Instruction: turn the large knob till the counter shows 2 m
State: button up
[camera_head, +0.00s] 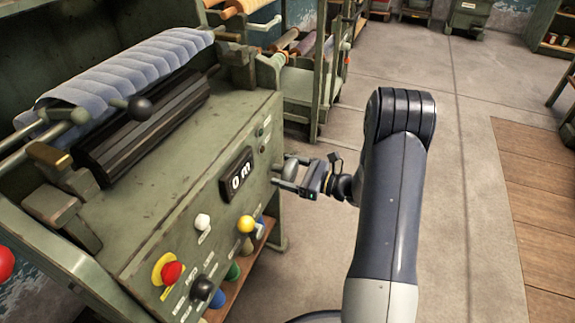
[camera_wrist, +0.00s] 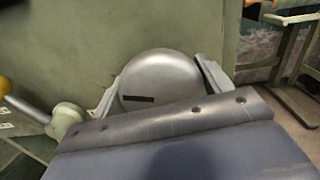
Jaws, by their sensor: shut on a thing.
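The large knob (camera_wrist: 160,72) is a smooth grey metal dome with a dark slot mark low on its face, in the wrist view. My gripper (camera_head: 284,172) is at the right end of the green machine's front panel (camera_head: 180,220), shut on the knob with one finger on each side. In the head view the knob is mostly hidden by my gripper. The counter (camera_head: 237,177) is a black window on the panel just left of my gripper and reads 0 m.
A yellow-balled lever (camera_head: 247,224), a white button (camera_head: 203,222), a red stop button (camera_head: 172,272) and a black knob (camera_head: 202,288) sit on the panel. A quilted blue-grey roll (camera_head: 130,68) lies above. Open floor (camera_head: 470,130) lies right of my arm.

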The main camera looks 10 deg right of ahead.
jog(key=m+p, duration=0.4)
jog(key=shift+r+m, duration=0.15)
jog(key=shift+m, duration=0.15)
jog(key=m+p, duration=0.4)
jog(key=m, duration=0.1)
jog(key=shift+w+d+m, duration=0.1)
jog(key=shift+m, duration=0.2)
jog(key=m+p, duration=0.2)
jog(key=m, duration=0.3)
jog(key=shift+f+p, duration=0.2)
jog(key=shift+p, duration=0.1)
jog(key=m+p, duration=0.1)
jog(key=m, duration=0.4)
jog(key=shift+f, duration=0.2)
jog(key=shift+p, duration=0.3)
jog(key=o, duration=1)
